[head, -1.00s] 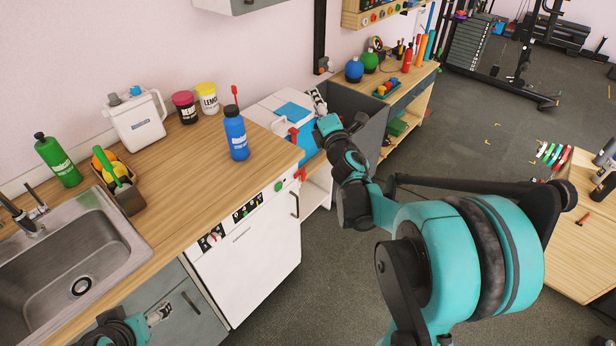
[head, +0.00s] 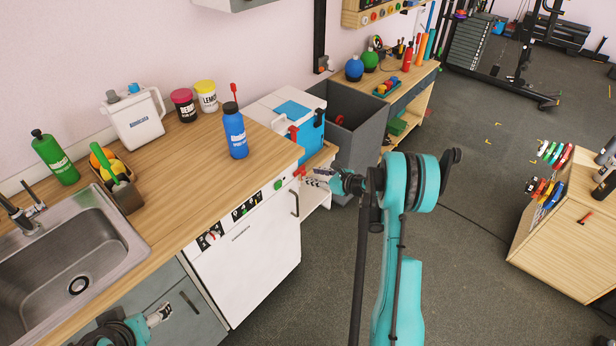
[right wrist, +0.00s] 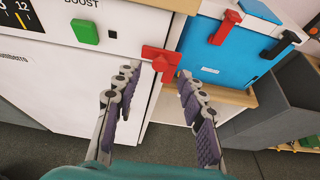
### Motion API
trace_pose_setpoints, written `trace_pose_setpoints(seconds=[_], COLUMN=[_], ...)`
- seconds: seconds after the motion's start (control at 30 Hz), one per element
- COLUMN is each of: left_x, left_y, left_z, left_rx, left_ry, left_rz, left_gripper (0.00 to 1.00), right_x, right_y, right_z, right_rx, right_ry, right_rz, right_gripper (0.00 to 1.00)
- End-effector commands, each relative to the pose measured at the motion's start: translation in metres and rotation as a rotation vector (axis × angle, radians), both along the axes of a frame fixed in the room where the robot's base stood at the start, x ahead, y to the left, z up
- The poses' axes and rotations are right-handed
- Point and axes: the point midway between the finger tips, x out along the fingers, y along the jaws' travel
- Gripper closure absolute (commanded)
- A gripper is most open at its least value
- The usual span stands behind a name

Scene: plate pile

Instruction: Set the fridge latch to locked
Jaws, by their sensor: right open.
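The white appliance (head: 245,265) under the counter has a row of dials and a green knob (right wrist: 84,32) along its top. A red T-shaped latch (right wrist: 160,58) sits at its upper right corner; in the head view the latch (head: 299,172) is small. My right gripper (head: 320,178) is just in front of that corner. In the right wrist view its open fingers (right wrist: 155,88) are spread, empty, with the latch just beyond the tips and between them. My left gripper (head: 160,315) is low by the grey cabinet; its opening is unclear.
A blue bottle (head: 236,135) stands on the counter (head: 190,185).

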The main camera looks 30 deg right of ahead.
Motion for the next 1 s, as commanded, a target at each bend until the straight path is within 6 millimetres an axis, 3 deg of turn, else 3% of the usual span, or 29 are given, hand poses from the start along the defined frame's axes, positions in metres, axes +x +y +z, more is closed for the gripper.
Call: trace_pose_setpoints(seconds=[0.2,0.53,0.57,0.7,1.0], left_x=[0.000,0.000,0.000,0.000,0.000], left_y=[0.000,0.000,0.000,0.000,0.000], left_z=[-0.009,-0.010,-0.010,-0.010,-0.012], left_rx=[0.000,0.000,0.000,0.000,0.000], left_ry=[0.000,0.000,0.000,0.000,0.000], left_rz=[0.000,0.000,0.000,0.000,0.000], left_gripper=[0.26,0.26,0.26,0.26,0.26], right_x=[0.024,0.029,0.028,0.028,0.027], right_y=[0.011,0.012,0.012,0.012,0.017], right_z=[-0.011,-0.012,-0.012,-0.012,-0.012], right_rx=[0.001,0.002,0.002,0.002,0.002], right_ry=[-0.001,-0.001,-0.001,-0.001,-0.001], right_rz=[0.001,-0.003,-0.003,-0.002,-0.001], right_gripper=[0.60,0.60,0.62,0.99,1.00])
